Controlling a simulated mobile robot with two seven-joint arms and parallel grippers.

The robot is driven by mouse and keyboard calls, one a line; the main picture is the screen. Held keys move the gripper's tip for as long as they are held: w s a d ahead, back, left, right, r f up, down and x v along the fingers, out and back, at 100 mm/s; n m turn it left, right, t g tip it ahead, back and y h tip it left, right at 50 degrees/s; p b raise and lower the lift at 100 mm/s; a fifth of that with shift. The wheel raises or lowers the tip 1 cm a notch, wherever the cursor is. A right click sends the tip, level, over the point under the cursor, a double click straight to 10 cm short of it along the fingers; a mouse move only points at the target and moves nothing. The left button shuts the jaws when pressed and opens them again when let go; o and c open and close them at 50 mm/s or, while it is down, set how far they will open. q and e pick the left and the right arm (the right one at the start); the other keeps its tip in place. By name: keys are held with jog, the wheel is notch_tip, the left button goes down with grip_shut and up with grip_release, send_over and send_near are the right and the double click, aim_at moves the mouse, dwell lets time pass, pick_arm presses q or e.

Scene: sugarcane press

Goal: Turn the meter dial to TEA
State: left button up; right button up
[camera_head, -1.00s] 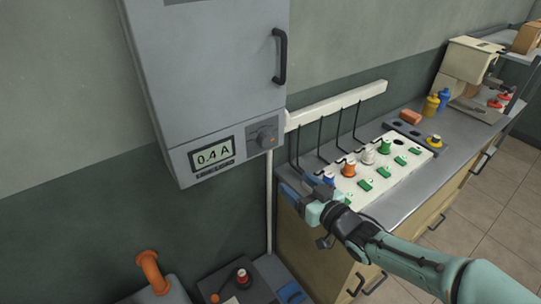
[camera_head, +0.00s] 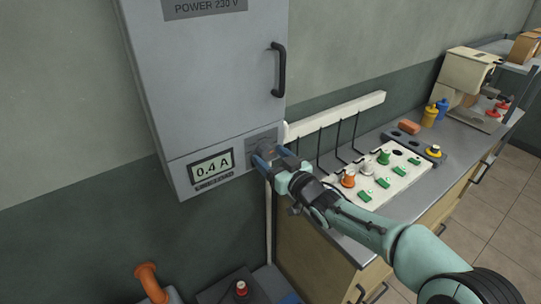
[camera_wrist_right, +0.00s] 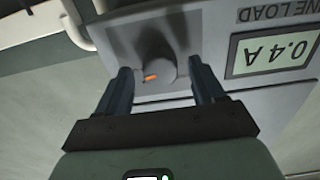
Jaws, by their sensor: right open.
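The meter dial (camera_wrist_right: 158,68) is a round grey knob with an orange pointer mark, set on the meter panel at the bottom of the grey power cabinet (camera_head: 205,75). My right gripper (camera_wrist_right: 160,88) is open, with one finger on each side of the dial in the wrist view. Whether the fingers touch it I cannot tell. In the head view my right gripper (camera_head: 268,158) is at the panel and partly covers the dial (camera_head: 265,146). The display (camera_head: 212,168) beside it reads 0.4 A. The dial's position labels are not readable. My left gripper is not in view.
A white board (camera_head: 408,181) with coloured plugs and green switches lies on the counter to the right, partly behind my right arm. Black cables hang from a white wall rail (camera_head: 340,113). An orange pipe (camera_head: 150,282) stands at the lower left.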

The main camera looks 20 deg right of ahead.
jog(key=shift+w+a, duration=0.1)
jog(key=shift+w, duration=0.25)
jog(key=c, duration=1.1)
jog(key=shift+o, duration=0.2)
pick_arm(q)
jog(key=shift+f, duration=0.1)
pick_arm(e)
jog(key=n+b, duration=0.3)
jog(key=shift+f, duration=0.1)
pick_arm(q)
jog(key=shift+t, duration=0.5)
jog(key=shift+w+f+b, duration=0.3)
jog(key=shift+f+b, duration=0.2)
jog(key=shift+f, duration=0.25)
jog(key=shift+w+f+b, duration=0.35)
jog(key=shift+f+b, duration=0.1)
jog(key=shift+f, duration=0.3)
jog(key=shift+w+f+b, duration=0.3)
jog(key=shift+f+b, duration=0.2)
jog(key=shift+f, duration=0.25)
pick_arm(e)
jog(key=shift+n, duration=2.3)
